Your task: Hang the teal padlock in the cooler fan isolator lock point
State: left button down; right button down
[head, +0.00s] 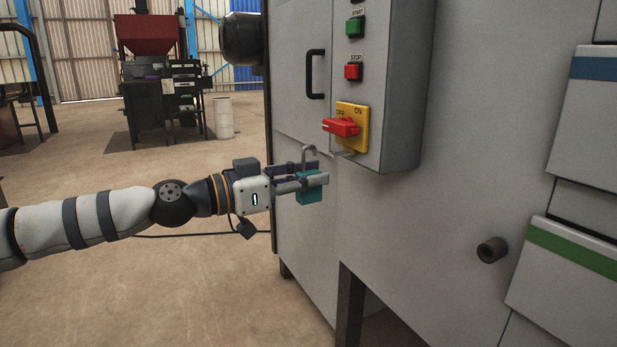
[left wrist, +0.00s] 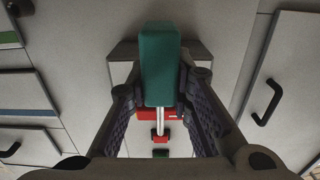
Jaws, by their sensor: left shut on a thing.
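My left gripper (head: 312,181) is shut on the teal padlock (head: 309,195). The padlock hangs upright in the fingers, its body partly covered by them, with its metal shackle (head: 308,152) standing up above. The cooler fan isolator is a yellow plate (head: 359,115) with a red handle (head: 340,127) low on the grey control box. A small metal piece (head: 344,153), seemingly the lock point, juts out under it. The padlock is left of and below this piece, apart in the picture. In the left wrist view, the teal padlock (left wrist: 160,65) covers part of the red handle (left wrist: 148,114). My right gripper is out of view.
The control box (head: 400,100) carries a green START button (head: 355,26) and a red STOP button (head: 353,72). A black door handle (head: 315,74) is to their left. A dark stub (head: 491,250) sticks out lower right. Open floor lies left of the cabinet.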

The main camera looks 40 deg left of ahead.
pick_arm(q)
jog(key=shift+w, duration=0.15)
jog(key=shift+b+x, duration=0.35)
jog(key=shift+x, duration=1)
jog(key=shift+w+d, duration=0.15)
jog(key=shift+w, duration=0.05)
jog(key=shift+w+d, duration=0.15)
jog(key=shift+w, duration=0.4)
jog(key=shift+f+b, duration=0.7)
jog(key=shift+r, duration=0.1)
